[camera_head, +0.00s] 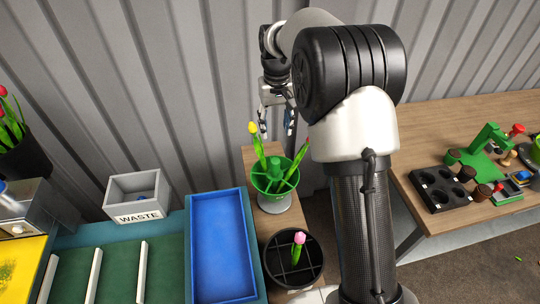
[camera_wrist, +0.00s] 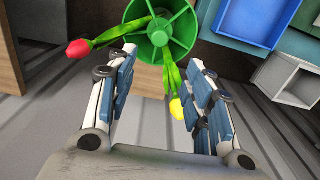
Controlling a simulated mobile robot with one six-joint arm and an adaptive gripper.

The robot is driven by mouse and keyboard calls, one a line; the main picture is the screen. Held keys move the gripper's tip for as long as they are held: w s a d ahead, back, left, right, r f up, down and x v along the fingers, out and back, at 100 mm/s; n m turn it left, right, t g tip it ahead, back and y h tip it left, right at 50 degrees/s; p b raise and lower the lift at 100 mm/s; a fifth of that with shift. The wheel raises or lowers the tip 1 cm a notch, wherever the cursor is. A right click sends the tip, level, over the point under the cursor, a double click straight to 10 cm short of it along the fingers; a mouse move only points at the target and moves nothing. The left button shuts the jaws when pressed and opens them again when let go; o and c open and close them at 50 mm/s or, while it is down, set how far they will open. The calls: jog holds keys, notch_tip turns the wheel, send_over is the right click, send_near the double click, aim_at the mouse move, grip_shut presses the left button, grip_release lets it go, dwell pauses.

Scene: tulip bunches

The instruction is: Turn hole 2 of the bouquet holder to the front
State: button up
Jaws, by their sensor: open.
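The green bouquet holder (camera_head: 266,182) stands on a pale base at the far end of the narrow wooden table. It is a round tub with ribs and a central knob. A yellow tulip (camera_head: 254,130) and a second tulip (camera_head: 298,165) lean out of it. In the wrist view the holder (camera_wrist: 184,28) is at the top, with a red tulip (camera_wrist: 80,47) to the left and the yellow tulip (camera_wrist: 177,108) below. My gripper (camera_wrist: 165,75) is open, its fingers either side of the yellow tulip head. It also shows behind the holder in the head view (camera_head: 277,112). Hole numbers are not readable.
A black divided bucket (camera_head: 271,272) with a pink tulip (camera_head: 298,238) stands in front of the holder. A blue tray (camera_head: 223,290) lies to the left, beside a grey WASTE bin (camera_head: 112,204). A corrugated wall (camera_head: 150,90) rises behind.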

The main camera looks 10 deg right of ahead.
aim_at(275, 160)
notch_tip(275, 160, down, 16)
jog(key=b, duration=0.3)
jog(key=shift+s+f+b, duration=0.1)
jog(key=shift+f+b, duration=0.15)
jog(key=shift+b, duration=0.15)
grip_shut()
dwell(0.5)
